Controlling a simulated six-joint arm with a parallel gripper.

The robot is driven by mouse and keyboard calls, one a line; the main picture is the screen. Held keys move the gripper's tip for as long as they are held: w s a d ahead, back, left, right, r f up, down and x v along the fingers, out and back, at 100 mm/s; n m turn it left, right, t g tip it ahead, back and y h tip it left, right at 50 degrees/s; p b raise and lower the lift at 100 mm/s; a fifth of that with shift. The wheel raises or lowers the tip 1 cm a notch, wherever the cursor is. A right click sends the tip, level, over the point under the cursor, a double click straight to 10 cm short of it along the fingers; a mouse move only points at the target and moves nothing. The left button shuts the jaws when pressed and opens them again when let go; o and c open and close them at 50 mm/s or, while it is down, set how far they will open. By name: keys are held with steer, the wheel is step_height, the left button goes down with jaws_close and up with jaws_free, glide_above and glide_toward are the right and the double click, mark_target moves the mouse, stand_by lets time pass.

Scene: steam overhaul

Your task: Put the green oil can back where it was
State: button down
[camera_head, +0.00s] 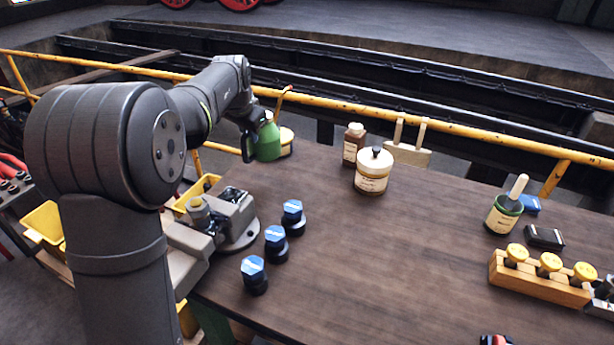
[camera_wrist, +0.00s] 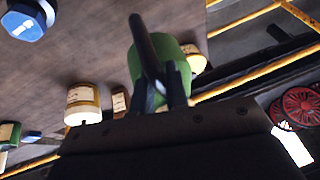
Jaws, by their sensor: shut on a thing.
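The green oil can (camera_head: 266,143) is at the far left part of the workbench in the head view, at the end of my arm. My gripper (camera_head: 248,146) is shut on it from its left side. In the wrist view the green can (camera_wrist: 176,62) sits between the fingers of my gripper (camera_wrist: 165,98), with a dark bar-like part crossing in front of it. A cream and yellow container (camera_head: 286,140) is right behind the can and partly hidden by it. I cannot tell whether the can touches the bench.
A brown bottle (camera_head: 352,146) and a cream lidded jar (camera_head: 373,172) stand right of the can. A vise (camera_head: 232,215) and several blue-capped pieces (camera_head: 276,238) are nearer. A yellow railing (camera_head: 480,142) runs behind the bench (camera_head: 400,260). The bench middle is clear.

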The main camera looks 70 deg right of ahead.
steer(key=s+d+f, duration=0.3)
steer(key=s+d, duration=0.7)
step_height(320, 180, down, 10)
steer(key=shift+r+n, duration=0.15)
steer(key=shift+n, duration=0.25)
steer(key=shift+a, duration=0.1)
steer(key=c, duration=1.4)
jaws_free()
steer(key=v, duration=1.2)
steer(key=shift+s+a, duration=0.15)
steer(key=shift+s, duration=0.05)
